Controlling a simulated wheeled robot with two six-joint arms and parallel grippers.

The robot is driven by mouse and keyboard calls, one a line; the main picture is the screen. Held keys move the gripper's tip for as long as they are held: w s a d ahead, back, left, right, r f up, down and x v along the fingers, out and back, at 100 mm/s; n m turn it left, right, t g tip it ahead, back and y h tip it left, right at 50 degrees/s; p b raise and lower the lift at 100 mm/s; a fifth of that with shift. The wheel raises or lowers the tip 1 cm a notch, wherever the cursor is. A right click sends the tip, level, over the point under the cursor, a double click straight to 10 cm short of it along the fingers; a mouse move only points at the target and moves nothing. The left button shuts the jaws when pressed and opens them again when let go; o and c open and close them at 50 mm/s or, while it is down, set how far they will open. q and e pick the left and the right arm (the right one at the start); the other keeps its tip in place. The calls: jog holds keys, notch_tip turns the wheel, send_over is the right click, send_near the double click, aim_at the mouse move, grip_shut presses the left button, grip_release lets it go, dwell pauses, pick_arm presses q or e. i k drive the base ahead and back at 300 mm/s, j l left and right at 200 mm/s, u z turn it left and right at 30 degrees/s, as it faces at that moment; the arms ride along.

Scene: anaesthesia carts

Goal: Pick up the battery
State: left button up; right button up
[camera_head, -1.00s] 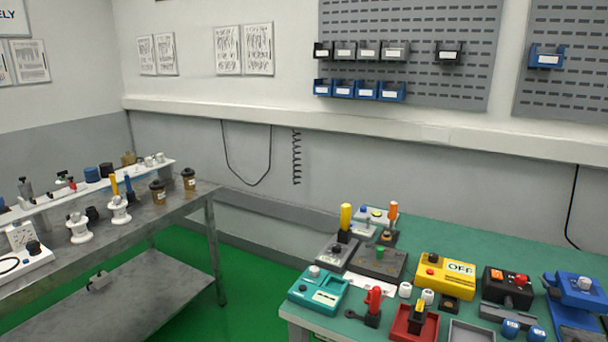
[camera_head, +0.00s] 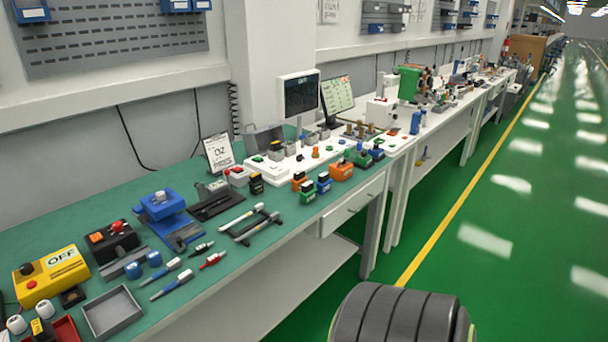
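I cannot tell for sure which thing is the battery. Small box-shaped blocks stand near the front edge of the green bench: a black one (camera_head: 257,185), an orange one (camera_head: 298,181), a blue one (camera_head: 324,183), a green-sided one (camera_head: 307,195) and a larger orange one (camera_head: 341,172). All are apart from me. Neither of my grippers shows in this view.
A yellow OFF box (camera_head: 52,277), a grey tray (camera_head: 113,313), a blue device (camera_head: 161,205) and several pens crowd the bench. A monitor (camera_head: 299,97) stands behind. Open green floor (camera_head: 520,230) lies right of a yellow line. A dark ribbed shape fills the bottom.

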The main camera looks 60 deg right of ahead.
aim_at(256, 182)
jog(key=z, duration=1.75)
